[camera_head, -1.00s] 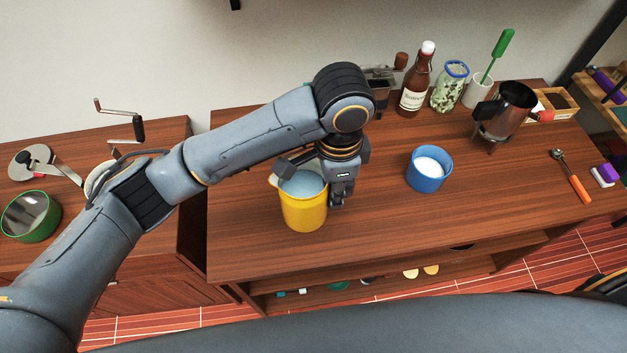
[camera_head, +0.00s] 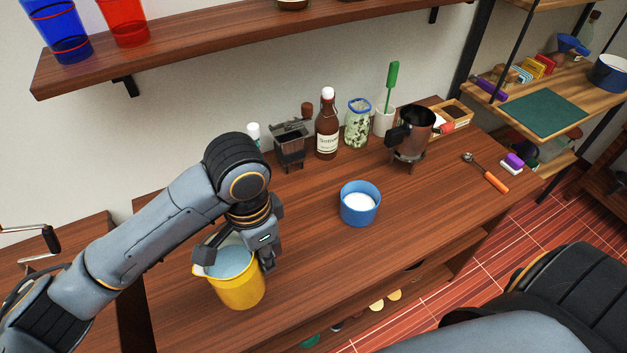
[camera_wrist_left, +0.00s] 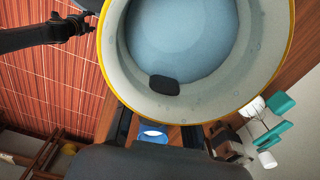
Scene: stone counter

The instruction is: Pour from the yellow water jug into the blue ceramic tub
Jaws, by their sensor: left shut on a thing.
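The yellow water jug (camera_head: 240,292) is upright at the left front of the wooden counter, with pale blue water inside. I cannot tell whether its base touches the wood. My left gripper (camera_head: 237,254) is shut on the jug at its rim. The left wrist view looks down into the jug (camera_wrist_left: 112,58), where a dark fingertip shows against the inner wall. The blue ceramic tub (camera_head: 359,211) stands on the counter to the right of the jug, apart from it, with white contents.
Behind the tub stand a grinder (camera_head: 290,145), a brown bottle (camera_head: 327,130), a jar (camera_head: 357,125) and a dark metal pitcher (camera_head: 414,135) on a stand. An orange-handled scoop (camera_head: 494,181) lies at right. The counter between jug and tub is clear.

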